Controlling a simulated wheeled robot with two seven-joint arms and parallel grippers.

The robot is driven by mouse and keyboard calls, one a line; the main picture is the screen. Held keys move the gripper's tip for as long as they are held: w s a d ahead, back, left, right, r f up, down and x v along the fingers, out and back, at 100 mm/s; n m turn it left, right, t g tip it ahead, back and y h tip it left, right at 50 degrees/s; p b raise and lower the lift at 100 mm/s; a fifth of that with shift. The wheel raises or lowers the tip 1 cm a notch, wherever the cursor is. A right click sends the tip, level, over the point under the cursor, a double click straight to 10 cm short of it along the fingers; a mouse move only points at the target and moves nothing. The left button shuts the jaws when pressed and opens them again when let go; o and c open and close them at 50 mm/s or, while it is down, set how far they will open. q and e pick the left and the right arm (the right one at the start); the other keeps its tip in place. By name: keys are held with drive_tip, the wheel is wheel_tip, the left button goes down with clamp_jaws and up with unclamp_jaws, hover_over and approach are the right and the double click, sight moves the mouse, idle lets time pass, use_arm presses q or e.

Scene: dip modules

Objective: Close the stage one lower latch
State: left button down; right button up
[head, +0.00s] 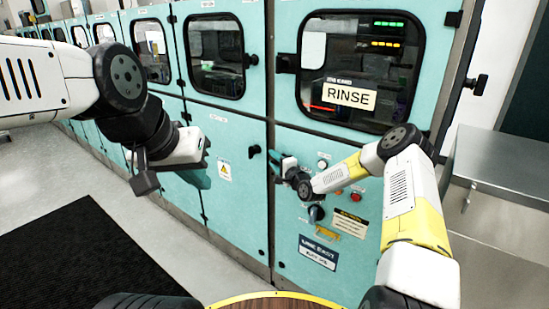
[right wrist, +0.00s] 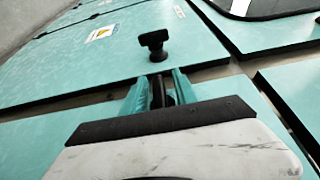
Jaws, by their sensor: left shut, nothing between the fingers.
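A black T-shaped latch knob (head: 254,151) sits at the right edge of the lower teal door (head: 232,190), left of the seam. It also shows upright in the right wrist view (right wrist: 154,42), just beyond the fingers and apart from them. My right gripper (head: 276,164) is close to the seam, right of and slightly below the knob. In the wrist view its teal fingers (right wrist: 160,92) point at the door, with dark parts between them; I cannot tell whether these are pads or something held. My left gripper (head: 204,177) is shut and empty in front of the doors further left.
The RINSE window door (head: 420,135) is above my right arm. Buttons and a dial (head: 316,214) sit on the lower right panel. A black mat (head: 75,255) lies on the open floor at left.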

clamp_jaws()
